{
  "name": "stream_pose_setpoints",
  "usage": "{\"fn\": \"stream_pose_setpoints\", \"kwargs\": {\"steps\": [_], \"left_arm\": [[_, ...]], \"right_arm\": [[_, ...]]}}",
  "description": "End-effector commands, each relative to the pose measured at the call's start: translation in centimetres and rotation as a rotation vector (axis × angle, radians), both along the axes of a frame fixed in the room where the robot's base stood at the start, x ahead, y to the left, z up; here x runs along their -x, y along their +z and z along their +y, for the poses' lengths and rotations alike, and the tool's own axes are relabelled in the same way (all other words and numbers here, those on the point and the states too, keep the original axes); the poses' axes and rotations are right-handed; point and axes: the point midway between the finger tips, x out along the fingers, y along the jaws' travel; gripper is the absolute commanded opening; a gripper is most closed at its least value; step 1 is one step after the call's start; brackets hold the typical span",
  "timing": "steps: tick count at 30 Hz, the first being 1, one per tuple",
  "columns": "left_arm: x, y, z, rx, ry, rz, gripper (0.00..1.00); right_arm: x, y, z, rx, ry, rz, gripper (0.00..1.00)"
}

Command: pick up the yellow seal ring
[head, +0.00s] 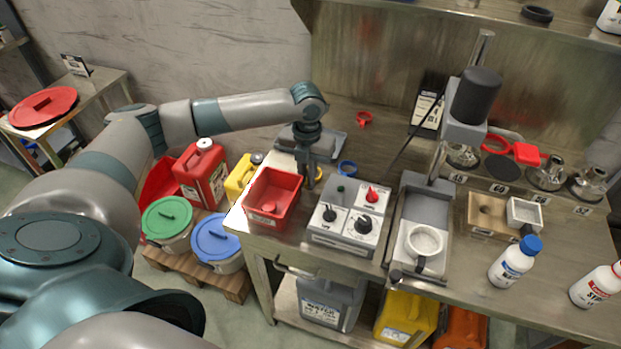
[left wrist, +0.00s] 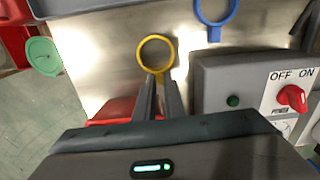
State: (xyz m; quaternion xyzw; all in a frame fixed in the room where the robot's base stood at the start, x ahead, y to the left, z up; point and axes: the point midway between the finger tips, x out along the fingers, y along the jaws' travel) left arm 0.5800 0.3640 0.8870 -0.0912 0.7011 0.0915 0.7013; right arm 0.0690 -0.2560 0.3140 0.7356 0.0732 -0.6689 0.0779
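The yellow seal ring (head: 319,173) lies at the worktop's left part, right of the red bin and partly hidden by my left gripper (head: 308,182). In the left wrist view, the yellow ring (left wrist: 140,47) shows as a round loop with a short tab pointing at me. My left gripper (left wrist: 159,82) reaches down to it, its two fingers close together with the tab between their tips. I cannot tell whether the fingers press on the tab or stand slightly apart from it. My right gripper is not in view.
A blue ring (head: 347,168) lies just right of the yellow one. The red bin (head: 272,198) stands close on the left, the grey switch box (head: 347,228) in front to the right. A grey tray (head: 325,142) lies behind, a red ring (head: 364,119) farther back.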

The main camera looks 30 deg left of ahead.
Motion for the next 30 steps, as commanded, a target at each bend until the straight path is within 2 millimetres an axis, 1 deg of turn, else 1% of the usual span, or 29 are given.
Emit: {"fn": "stream_pose_setpoints", "kwargs": {"steps": [14,20,23,24,25,26,27,28,30], "left_arm": [[0.0,0.3,0.0,0.0,0.0,-0.001,0.0],[-0.1,2.0,0.0,0.0,0.0,-0.002,0.0],[-0.2,3.6,0.0,0.001,0.0,-0.004,0.0],[-0.2,4.2,-0.2,0.002,-0.001,-0.005,0.0],[-0.3,4.4,-1.0,0.003,-0.004,-0.003,0.0],[-0.5,4.7,-1.6,0.003,-0.004,-0.004,0.0],[-0.6,5.1,-2.3,0.003,-0.005,-0.004,0.0],[-0.7,5.5,-2.9,0.002,-0.005,-0.004,0.0],[-1.0,6.3,-4.2,0.003,-0.005,-0.003,0.0]], "right_arm": [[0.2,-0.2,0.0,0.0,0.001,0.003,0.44],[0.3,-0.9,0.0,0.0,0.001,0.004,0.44],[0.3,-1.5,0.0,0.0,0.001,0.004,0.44],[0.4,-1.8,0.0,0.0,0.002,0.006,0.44],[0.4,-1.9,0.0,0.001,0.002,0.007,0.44],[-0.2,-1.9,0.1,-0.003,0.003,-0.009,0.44],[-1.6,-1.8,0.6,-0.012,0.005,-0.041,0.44],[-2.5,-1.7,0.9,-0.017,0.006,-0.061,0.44],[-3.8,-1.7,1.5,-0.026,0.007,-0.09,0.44]]}}
